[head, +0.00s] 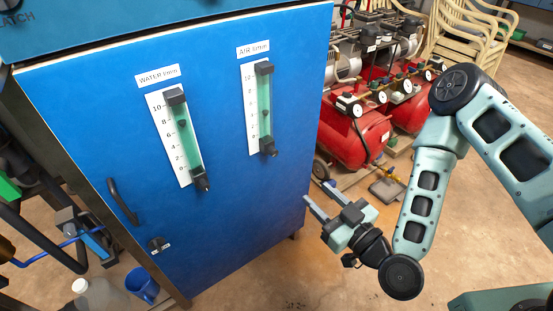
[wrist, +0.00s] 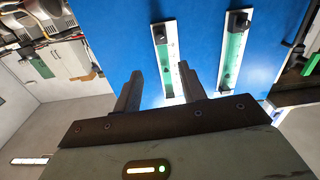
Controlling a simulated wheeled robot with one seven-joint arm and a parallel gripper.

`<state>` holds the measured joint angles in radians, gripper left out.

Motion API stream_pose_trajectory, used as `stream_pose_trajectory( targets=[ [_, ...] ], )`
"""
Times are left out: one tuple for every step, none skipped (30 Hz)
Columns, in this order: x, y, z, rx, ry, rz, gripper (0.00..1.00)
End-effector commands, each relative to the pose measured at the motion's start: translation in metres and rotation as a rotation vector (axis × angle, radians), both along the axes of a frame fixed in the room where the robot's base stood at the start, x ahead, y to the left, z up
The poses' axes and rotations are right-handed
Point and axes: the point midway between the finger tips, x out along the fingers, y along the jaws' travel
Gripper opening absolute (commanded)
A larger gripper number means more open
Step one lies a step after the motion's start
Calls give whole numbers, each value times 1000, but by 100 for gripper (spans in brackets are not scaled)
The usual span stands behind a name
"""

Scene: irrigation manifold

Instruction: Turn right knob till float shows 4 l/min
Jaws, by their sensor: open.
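The right flow meter, labelled AIR l/min (head: 264,95), is a green tube on the blue cabinet front. Its dark float (head: 265,112) sits a little below mid-scale, around the 4 mark, too small to read exactly. The right knob (head: 268,148) is black, at the tube's bottom end. My gripper (head: 317,191) is open and empty, below and to the right of this knob, apart from it. In the wrist view my gripper (wrist: 160,70) has both fingers apart, with the cabinet behind. The right meter (wrist: 169,65) appears inverted there, partly between the fingertips.
The left meter, labelled WATER l/min (head: 184,140), has its own bottom knob (head: 202,184). The blue cabinet (head: 230,190) has a dark handle (head: 121,201) at left. Red compressors (head: 352,135) stand behind at right. Floor around my gripper is mostly clear.

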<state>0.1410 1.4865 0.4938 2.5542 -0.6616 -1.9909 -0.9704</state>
Motion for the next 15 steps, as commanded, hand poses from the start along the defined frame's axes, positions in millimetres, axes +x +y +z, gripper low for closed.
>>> stream_pose_trajectory(
  targets=[
    [5,4,-3,0,-7,3,41],
    [7,6,-3,1,-8,3,41],
    [11,9,-3,1,-9,3,41],
    [13,11,-3,2,-8,2,41],
    [17,12,-5,4,-7,-2,41],
    [22,14,-6,4,-6,-4,41],
    [24,16,-6,5,-7,-2,41],
    [27,18,-6,4,-6,-3,41],
    [31,21,-6,5,-5,-2,41],
    [34,23,-6,4,-6,-3,41],
    [36,25,-6,4,-4,-2,41],
    [42,28,-1,3,-5,-3,41],
    [47,33,2,3,-4,-2,41],
    [53,36,2,3,-5,-2,41],
    [60,41,3,4,-5,-3,41]
  ],
)
